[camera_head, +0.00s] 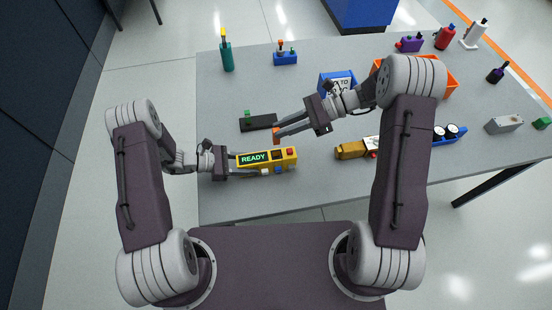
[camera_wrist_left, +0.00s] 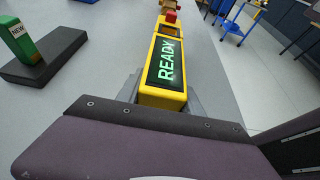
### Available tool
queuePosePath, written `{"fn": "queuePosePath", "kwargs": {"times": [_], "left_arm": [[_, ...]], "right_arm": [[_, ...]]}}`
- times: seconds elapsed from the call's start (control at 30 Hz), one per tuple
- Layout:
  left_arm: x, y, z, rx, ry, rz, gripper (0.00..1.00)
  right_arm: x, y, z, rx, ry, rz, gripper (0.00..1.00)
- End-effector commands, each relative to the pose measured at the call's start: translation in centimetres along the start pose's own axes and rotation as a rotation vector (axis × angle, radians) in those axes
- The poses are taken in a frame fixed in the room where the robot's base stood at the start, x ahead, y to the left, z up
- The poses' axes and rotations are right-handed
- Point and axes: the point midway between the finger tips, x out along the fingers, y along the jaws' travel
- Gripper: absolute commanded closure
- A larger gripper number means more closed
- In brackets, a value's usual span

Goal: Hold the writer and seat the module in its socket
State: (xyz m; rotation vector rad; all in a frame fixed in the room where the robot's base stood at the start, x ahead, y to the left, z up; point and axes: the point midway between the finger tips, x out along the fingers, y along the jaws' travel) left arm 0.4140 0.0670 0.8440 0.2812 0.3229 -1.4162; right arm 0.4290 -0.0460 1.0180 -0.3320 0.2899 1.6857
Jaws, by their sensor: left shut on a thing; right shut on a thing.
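The yellow writer (camera_head: 283,163) has a lit green READY display and a red button at its far end. It also shows in the left wrist view (camera_wrist_left: 164,98). My left gripper (camera_head: 232,164) is shut on the writer's left end. My right gripper (camera_head: 278,132) is shut on a small orange block (camera_head: 276,136), just above the writer's upper edge in the head view; I cannot tell whether they touch. A green module (camera_wrist_left: 22,42) marked NEW stands upright on a dark base (camera_wrist_left: 60,55). This base also shows in the head view (camera_head: 262,122).
A blue lettered box (camera_head: 338,80) and an orange bin (camera_head: 446,72) stand behind my right arm. A yellow-brown item (camera_head: 350,150) lies right of the writer. A teal bottle (camera_head: 227,58) and a blue holder (camera_head: 285,58) stand at the back left. The table's front left is clear.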

Motion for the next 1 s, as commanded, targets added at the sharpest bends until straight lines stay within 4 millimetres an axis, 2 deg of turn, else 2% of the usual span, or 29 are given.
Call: {"fn": "queuePosePath", "kwargs": {"times": [0.1, 0.3, 0.53, 0.7, 1.0], "left_arm": [[0.0, 0.0, 0.0, -0.001, 0.0, 0.0, 1.0], [0.0, 0.0, 0.0, 0.0, -0.001, 0.0, 1.0], [0.0, 0.0, 0.0, 0.0, 0.0, 0.0, 1.0], [0.0, 0.0, 0.0, 0.0, -0.001, 0.0, 1.0], [0.0, 0.0, 0.0, 0.0, -0.001, 0.0, 1.0]], "right_arm": [[0.2, 0.0, -0.7, 0.004, 0.005, -0.001, 1.0], [1.8, 0.1, -4.5, 0.005, 0.003, -0.002, 1.0], [2.4, 0.0, -6.0, 0.003, 0.003, -0.003, 1.0], [3.6, 0.0, -8.8, 0.004, 0.002, -0.003, 1.0], [3.8, 0.0, -9.3, 0.0, 0.003, -0.004, 1.0]]}}
